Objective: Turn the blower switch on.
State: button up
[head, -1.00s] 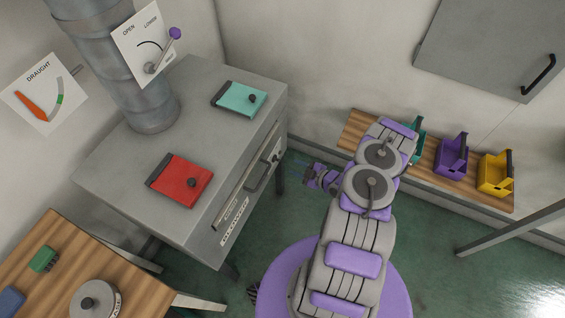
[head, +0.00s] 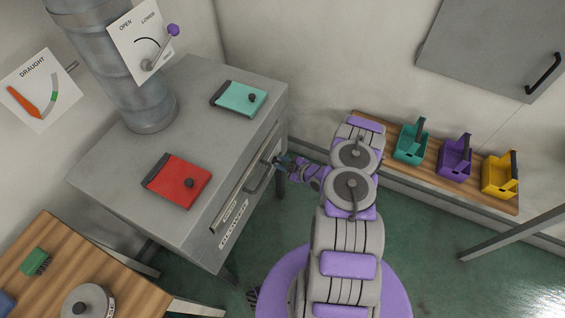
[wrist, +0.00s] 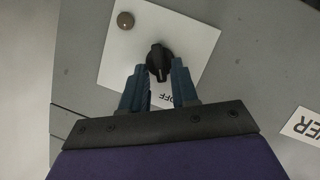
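The blower switch is a black rotary knob (wrist: 159,62) on a white plate (wrist: 195,42) in the wrist view. The knob's pointer faces the partly covered word OFF. A dull brown round lamp or button (wrist: 125,20) sits at the plate's upper left. My gripper (wrist: 161,76) is open, with one blue finger on each side of the knob's lower end. I cannot tell whether the fingers touch it. In the head view my gripper (head: 281,162) is at the right side of the grey cabinet (head: 120,190), and the switch is hidden there.
The cabinet front has a handle (head: 259,180) close to my gripper. Red (head: 180,181) and teal (head: 242,98) flaps lie on its top. A shelf at the right holds teal (head: 411,145), purple (head: 455,158) and yellow (head: 499,177) bins. Green floor lies between.

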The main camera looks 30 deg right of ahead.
grip_shut()
jog(key=shift+d+r, duration=0.1)
jog(key=shift+d, duration=0.05)
jog(key=shift+w+d+m+g+y+p, duration=0.15)
jog(key=shift+m+g+y+p, duration=0.15)
jog(key=shift+m, duration=0.25)
jog(key=shift+w+d+m+g+y+p, duration=0.1)
jog(key=shift+m+g+y+p, duration=0.1)
jog(key=shift+m+g+p, duration=0.25)
jog(key=m, duration=0.1)
jog(key=m+y+b, duration=0.1)
jog(key=m+g+y+b, duration=0.1)
jog(key=shift+w+d, duration=0.2)
jog(key=shift+d, duration=0.05)
jog(key=shift+w+d+m+g+y+b, duration=0.15)
jog(key=shift+m+g+y, duration=0.2)
jog(key=shift+m, duration=0.4)
jog(key=shift+d+m+g+y+b, duration=0.1)
jog(key=shift+m+g+y+b, duration=0.2)
jog(key=shift+m, duration=0.45)
